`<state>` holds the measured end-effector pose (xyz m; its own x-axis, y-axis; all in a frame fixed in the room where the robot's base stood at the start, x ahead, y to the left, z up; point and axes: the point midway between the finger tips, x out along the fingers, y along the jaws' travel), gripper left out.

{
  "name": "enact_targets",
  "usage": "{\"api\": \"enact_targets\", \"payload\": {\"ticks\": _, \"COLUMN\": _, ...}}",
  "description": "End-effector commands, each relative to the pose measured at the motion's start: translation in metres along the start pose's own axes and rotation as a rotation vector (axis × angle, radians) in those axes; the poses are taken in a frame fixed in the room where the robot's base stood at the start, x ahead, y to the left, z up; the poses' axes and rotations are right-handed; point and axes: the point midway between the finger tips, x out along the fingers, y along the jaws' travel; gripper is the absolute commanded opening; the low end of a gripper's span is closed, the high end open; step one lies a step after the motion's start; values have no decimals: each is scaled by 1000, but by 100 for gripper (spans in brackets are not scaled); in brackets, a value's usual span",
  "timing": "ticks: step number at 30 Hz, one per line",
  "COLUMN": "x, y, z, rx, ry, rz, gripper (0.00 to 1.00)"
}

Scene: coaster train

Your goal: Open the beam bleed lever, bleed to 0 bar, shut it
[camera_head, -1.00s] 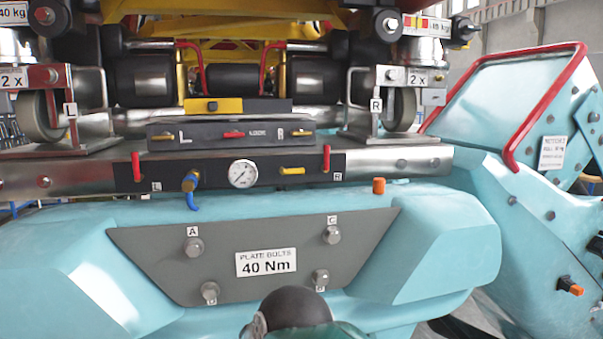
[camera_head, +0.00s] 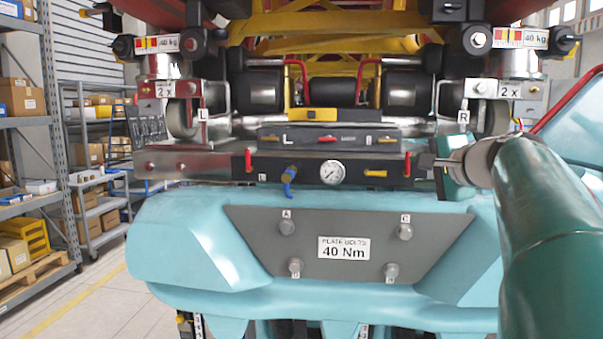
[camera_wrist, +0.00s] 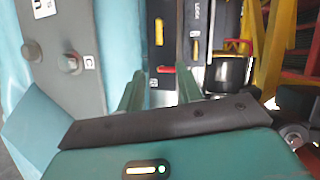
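The dark beam panel (camera_head: 262,168) carries a round white gauge (camera_head: 332,172); its needle is too small to read. Left of the gauge is a brass valve with a blue handle (camera_head: 289,180) hanging down. Right of it a yellow lever (camera_head: 376,173) lies level. Red levers marked L (camera_head: 248,160) and R (camera_head: 408,165) stand upright near the panel's ends. Which one is the bleed lever is not labelled legibly. My gripper (camera_wrist: 160,92) is open and empty near the beam's right end. In the wrist view the red R lever (camera_wrist: 165,70) shows ahead between the fingers, apparently untouched.
Below the beam is a grey plate (camera_head: 345,223) with bolts and a 40 Nm sign, on a turquoise body. A grey box (camera_head: 300,139) with small levers sits above the beam. Shelves (camera_head: 55,150) stand at the left, with clear floor before them.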

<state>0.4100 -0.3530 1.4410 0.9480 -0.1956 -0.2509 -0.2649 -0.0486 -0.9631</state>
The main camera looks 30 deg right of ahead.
Motion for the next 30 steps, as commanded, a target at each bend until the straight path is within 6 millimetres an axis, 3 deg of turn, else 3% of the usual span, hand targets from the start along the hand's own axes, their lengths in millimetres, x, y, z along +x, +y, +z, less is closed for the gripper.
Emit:
{"api": "enact_targets", "payload": {"ticks": 15, "x": 99, "y": 2, "z": 0, "rx": -1, "ry": -3, "rz": 3, "gripper": 36}}
{"api": "enact_targets", "payload": {"ticks": 21, "x": 116, "y": 1, "z": 0, "rx": -2, "ry": -2, "rz": 1, "gripper": 36}}
{"api": "enact_targets", "payload": {"ticks": 30, "x": 118, "y": 1, "z": 1, "rx": -3, "ry": -2, "rz": 1, "gripper": 36}}
